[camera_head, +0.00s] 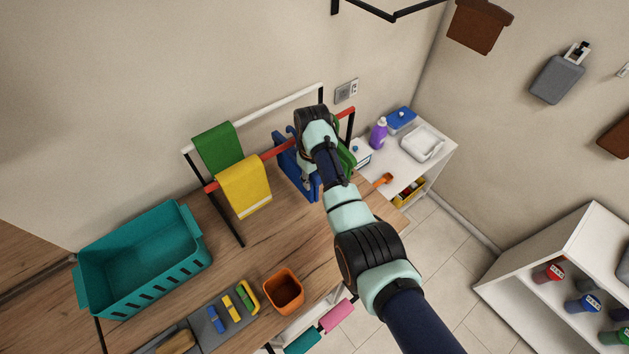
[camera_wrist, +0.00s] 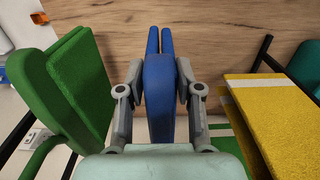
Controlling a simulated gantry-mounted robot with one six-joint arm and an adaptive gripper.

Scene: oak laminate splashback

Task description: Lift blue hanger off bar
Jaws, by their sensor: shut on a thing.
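The blue hanger (camera_head: 284,157) is at the red bar (camera_head: 275,152) of the rack in the head view, between the yellow towel and a green hanger. My gripper (camera_head: 307,180) reaches down over it and partly hides it. In the wrist view the blue hanger (camera_wrist: 159,85) stands upright between my two grey fingers (camera_wrist: 160,97), which are shut on it from both sides. My arm hides where the hanger meets the bar, so I cannot tell whether they touch.
The green hanger (camera_wrist: 60,85) is close on the left in the wrist view; the yellow towel (camera_wrist: 270,115) is close on the right. A green towel (camera_head: 215,148) hangs on the white bar (camera_head: 270,107). A teal basket (camera_head: 140,262) and orange cup (camera_head: 284,290) stand on the wooden counter.

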